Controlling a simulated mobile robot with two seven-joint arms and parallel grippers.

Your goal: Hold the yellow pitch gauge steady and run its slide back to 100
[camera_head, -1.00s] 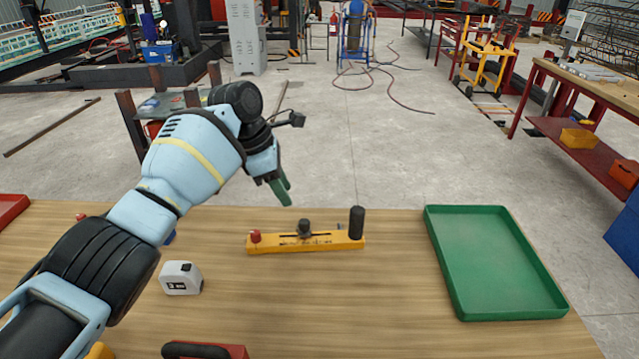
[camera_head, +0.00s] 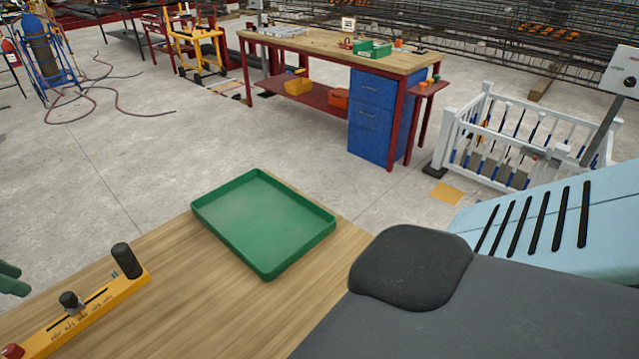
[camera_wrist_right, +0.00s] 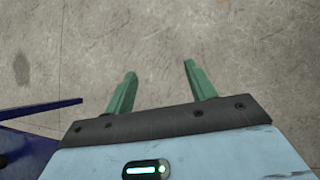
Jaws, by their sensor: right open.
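The yellow pitch gauge (camera_head: 100,303) lies on the wooden bench at the lower left of the head view, its near left end cut off by the frame. It has a black upright handle (camera_head: 127,261) at its far end, a dark slide knob (camera_head: 70,302) partway along its slot and a red knob (camera_head: 12,352) at the near end. My left gripper (camera_head: 14,280) shows only as green fingertips at the left edge, apart from the gauge; its opening is unclear. My right gripper (camera_wrist_right: 160,70) is open and empty above concrete floor in the wrist view.
A green tray (camera_head: 275,269) sits on the bench right of the gauge, with bare wood between them. My own arm fills the lower right. Beyond the bench stand a red-framed workbench (camera_head: 330,50) and a white railed frame (camera_head: 530,145), with open floor between.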

